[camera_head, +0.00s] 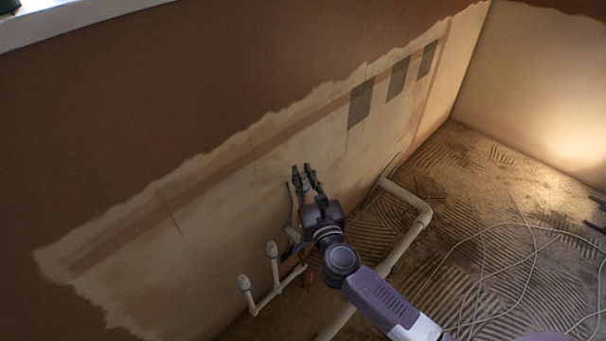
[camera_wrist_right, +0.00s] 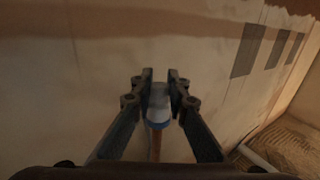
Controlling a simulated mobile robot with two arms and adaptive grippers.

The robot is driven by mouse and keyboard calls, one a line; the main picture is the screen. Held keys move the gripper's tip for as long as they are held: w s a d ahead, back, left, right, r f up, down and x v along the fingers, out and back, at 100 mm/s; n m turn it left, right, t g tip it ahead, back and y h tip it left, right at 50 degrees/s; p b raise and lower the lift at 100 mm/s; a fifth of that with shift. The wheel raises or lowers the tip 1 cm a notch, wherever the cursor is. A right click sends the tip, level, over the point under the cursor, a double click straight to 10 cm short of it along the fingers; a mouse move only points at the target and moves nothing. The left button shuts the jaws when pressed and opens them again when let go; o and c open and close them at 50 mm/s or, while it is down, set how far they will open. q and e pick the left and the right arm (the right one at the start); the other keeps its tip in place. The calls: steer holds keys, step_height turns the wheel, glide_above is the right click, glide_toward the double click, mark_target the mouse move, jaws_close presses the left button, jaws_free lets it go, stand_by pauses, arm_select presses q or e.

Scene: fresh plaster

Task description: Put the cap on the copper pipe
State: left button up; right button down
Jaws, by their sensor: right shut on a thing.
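My right gripper (camera_head: 304,168) is beside the plastered wall, above the pipes at its foot. In the right wrist view its two dark fingers (camera_wrist_right: 160,78) are shut on a pale grey cap (camera_wrist_right: 158,100) with a blue lower rim. A copper-coloured pipe (camera_wrist_right: 155,146) shows directly below the cap, in line with it. I cannot tell whether the cap is seated on the pipe or only in front of its end. In the head view the cap is too small to make out, and my arm hides most of the copper pipe. My left gripper is not in view.
Two white capped pipe stubs (camera_head: 272,250) stand left of my arm near the wall. A thick white pipe (camera_head: 405,240) runs along the floor to the right. Loose cables (camera_head: 480,255) lie on the ridged floor. Grey patches (camera_head: 361,102) mark the wall.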

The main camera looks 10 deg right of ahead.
stand_by(0.8)
steer(key=shift+s, duration=0.1)
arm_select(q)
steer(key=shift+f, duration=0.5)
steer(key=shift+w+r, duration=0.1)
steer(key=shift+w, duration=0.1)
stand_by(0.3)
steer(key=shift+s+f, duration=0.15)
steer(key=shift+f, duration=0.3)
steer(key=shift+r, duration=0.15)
arm_select(e)
steer(key=shift+f, duration=0.15)
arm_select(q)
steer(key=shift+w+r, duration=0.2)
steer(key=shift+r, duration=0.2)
